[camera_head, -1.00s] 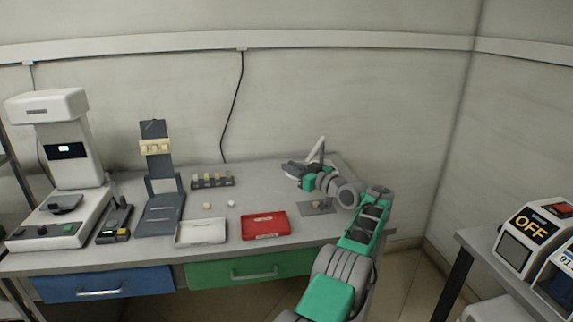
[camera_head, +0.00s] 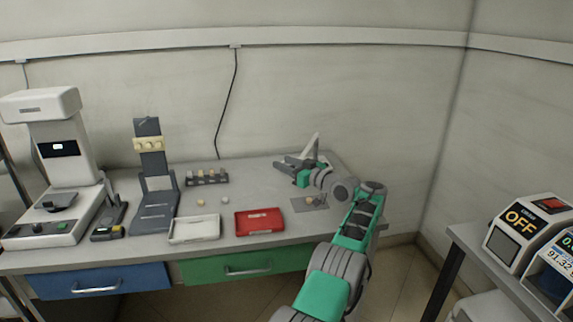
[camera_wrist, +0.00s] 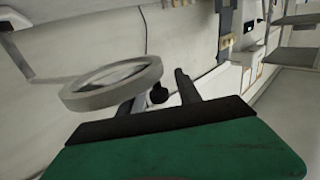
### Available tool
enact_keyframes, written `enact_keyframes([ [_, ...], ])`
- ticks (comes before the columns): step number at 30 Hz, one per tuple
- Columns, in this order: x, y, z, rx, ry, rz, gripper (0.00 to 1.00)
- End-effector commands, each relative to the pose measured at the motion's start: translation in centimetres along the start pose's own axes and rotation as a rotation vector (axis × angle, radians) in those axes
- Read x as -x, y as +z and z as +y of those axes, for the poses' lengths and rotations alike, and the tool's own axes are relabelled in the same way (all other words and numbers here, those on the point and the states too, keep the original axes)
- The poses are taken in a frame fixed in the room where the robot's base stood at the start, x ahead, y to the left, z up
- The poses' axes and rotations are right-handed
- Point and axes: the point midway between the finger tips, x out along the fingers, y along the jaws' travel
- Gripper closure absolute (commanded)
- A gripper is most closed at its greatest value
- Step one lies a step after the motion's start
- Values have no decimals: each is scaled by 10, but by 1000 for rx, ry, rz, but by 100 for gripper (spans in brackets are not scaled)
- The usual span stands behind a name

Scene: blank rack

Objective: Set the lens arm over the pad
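The lens arm shows in the wrist view as a pale ring (camera_wrist: 112,84) with a dark knob (camera_wrist: 158,94) beside it. In the head view its white bar (camera_head: 309,146) stands tilted at the back right of the bench, partly hidden by my gripper. The grey pad (camera_head: 299,204) lies flat in front, with a small tan piece (camera_head: 309,201) on it, and my arm passes close by. My gripper (camera_head: 281,164) is open at the lens arm. In the wrist view one dark finger (camera_wrist: 187,87) stands right of the knob; the other is mostly hidden behind the ring. Contact cannot be told.
A red tray (camera_head: 259,222) and a white tray (camera_head: 194,229) lie at the bench front. A small rack (camera_head: 207,178), a dark stand (camera_head: 152,190) and a white instrument (camera_head: 60,150) stand farther left. The bench between rack and gripper is clear.

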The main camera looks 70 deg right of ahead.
Motion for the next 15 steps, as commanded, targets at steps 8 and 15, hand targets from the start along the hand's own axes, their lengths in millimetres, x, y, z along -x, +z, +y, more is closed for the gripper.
enact_keyframes([
  [8,11,0,1,-1,1,-1,60],
  [15,59,1,1,-1,3,0,60],
])
